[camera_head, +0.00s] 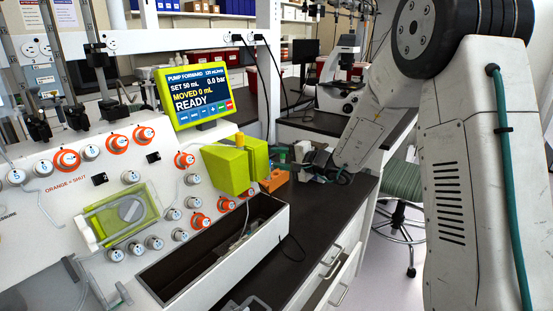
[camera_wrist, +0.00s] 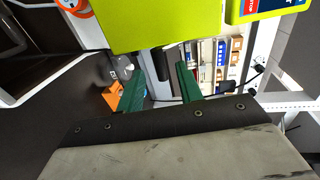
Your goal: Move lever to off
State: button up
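The white cell processor panel (camera_head: 60,215) fills the left of the head view, with several orange and white round knobs. A lime-green block (camera_head: 228,168) with a small yellow top stands at its right end. I cannot tell for sure which part is the lever. A short dark bar (camera_wrist: 162,64) shows below the lime block (camera_wrist: 160,22) in the wrist view and may be it. My gripper (camera_wrist: 160,85) has two green fingers, apart with a gap between them and nothing seen held. In the head view my gripper (camera_head: 283,157) is right of the lime block, partly hidden.
A pump display (camera_head: 195,92) reading READY stands above the panel. An orange part (camera_head: 274,180) sits beside the lime block. A long open trough (camera_head: 215,245) lies in front. The dark bench (camera_head: 325,205) runs right, with a microscope (camera_head: 340,75) behind.

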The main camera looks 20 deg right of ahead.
jog(key=v, duration=0.6)
jog(key=shift+s, duration=0.1)
jog(key=s+a+n+g+y, duration=0.1)
jog(key=s+a+n+g, duration=0.25)
jog(key=s+g, duration=0.45)
jog(key=s+a+n+g, duration=0.25)
jog(key=s+a, duration=0.25)
jog(key=s, duration=0.7)
jog(key=s+d+r+n+h, duration=0.1)
jog(key=s+d+r+h, duration=0.1)
jog(key=s, duration=0.5)
jog(key=s+d+r+n+h, duration=0.1)
jog(key=s+d+n+h, duration=0.1)
jog(key=s+h, duration=0.3)
jog(key=s+d+r+n+g+h, duration=0.1)
jog(key=s+d+r+h, duration=0.1)
jog(key=s, duration=0.7)
jog(key=shift+s+d+r+n+h, duration=0.35)
jog(key=shift+s+d+n+h, duration=0.05)
jog(key=shift+d+h, duration=0.3)
